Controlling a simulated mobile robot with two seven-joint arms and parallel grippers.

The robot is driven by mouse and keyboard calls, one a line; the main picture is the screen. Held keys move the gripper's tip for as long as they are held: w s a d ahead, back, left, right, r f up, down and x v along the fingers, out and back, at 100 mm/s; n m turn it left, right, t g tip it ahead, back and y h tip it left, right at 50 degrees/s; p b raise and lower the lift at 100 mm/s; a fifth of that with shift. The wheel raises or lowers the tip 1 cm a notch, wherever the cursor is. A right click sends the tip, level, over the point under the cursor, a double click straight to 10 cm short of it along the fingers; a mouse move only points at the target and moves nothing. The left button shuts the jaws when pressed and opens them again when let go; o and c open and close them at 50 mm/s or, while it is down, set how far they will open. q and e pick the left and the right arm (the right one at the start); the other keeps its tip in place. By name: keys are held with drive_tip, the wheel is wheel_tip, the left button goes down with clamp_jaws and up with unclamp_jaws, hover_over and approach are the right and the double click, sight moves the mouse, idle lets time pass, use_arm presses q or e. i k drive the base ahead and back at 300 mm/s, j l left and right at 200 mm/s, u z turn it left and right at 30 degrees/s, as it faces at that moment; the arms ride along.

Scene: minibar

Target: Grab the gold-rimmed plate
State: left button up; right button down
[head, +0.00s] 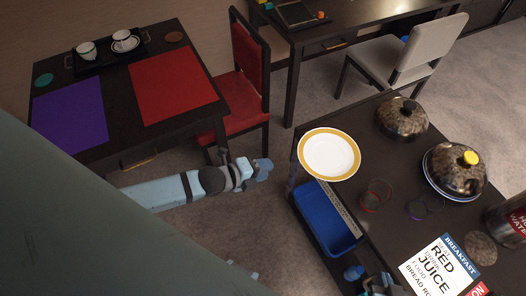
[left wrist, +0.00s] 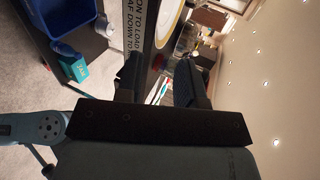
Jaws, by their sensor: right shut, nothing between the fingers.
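My left gripper (head: 264,168) is to the left of the plate, clear of the counter edge and not touching the plate. Its two fingers stand apart in the left wrist view (left wrist: 158,85), with nothing held between them.
A blue bin (head: 322,222) sits at the counter's left side. Two domed lids (head: 402,118) (head: 456,168), red and dark rings (head: 376,195) (head: 424,206) and a menu sign (head: 438,266) are on the counter. A red chair (head: 238,98) and a set table (head: 118,98) stand left.

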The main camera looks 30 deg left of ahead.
sight(328, 153)
drive_tip(key=j+z, duration=0.25)
drive_tip(key=j, duration=0.4)
drive_tip(key=j+z, duration=0.25)
drive_tip(key=j, duration=0.45)
